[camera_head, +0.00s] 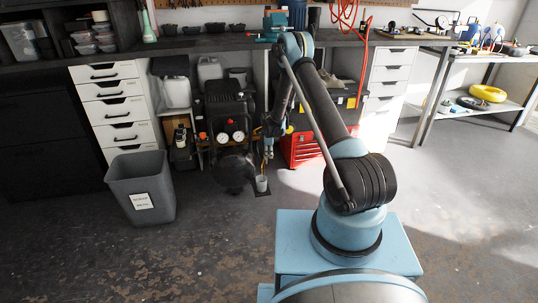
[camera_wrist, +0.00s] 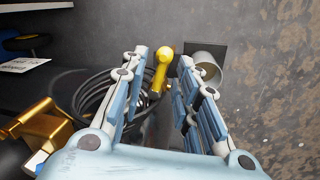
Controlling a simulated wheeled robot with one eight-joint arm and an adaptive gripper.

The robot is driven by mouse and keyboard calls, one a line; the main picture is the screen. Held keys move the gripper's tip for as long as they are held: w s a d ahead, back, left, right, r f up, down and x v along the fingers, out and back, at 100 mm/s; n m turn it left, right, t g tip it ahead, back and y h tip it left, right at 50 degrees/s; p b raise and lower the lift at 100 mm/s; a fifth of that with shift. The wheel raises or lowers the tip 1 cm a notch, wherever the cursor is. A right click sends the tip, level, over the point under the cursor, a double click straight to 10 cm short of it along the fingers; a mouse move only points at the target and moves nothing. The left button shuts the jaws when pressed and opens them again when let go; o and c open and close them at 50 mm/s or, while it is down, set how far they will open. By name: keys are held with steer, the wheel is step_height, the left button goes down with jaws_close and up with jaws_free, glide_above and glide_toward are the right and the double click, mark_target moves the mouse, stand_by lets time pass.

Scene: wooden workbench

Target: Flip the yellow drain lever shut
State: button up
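The yellow drain lever (camera_wrist: 160,72) shows in the wrist view between the tips of my gripper (camera_wrist: 163,58). The lever is a short bar with a rounded far end, and its mount is mostly hidden. My fingers are spread on both sides of it, with a visible gap; I cannot tell whether either finger touches it. In the head view my gripper (camera_head: 268,148) hangs low beside the black compressor (camera_head: 228,112), and a small yellowish spot there is too small to make out clearly.
A grey cup (camera_wrist: 209,66) stands on a dark square mat (camera_wrist: 217,48), right of my gripper. A red toolbox (camera_head: 302,148) and grey bin (camera_head: 142,187) stand nearby. The front floor is clear.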

jaws_close()
steer(key=shift+w+n, duration=0.2)
steer(key=shift+n, duration=0.5)
steer(key=shift+w+n, duration=0.2)
steer(key=shift+n, duration=0.5)
jaws_free()
steer(key=shift+r, duration=0.1)
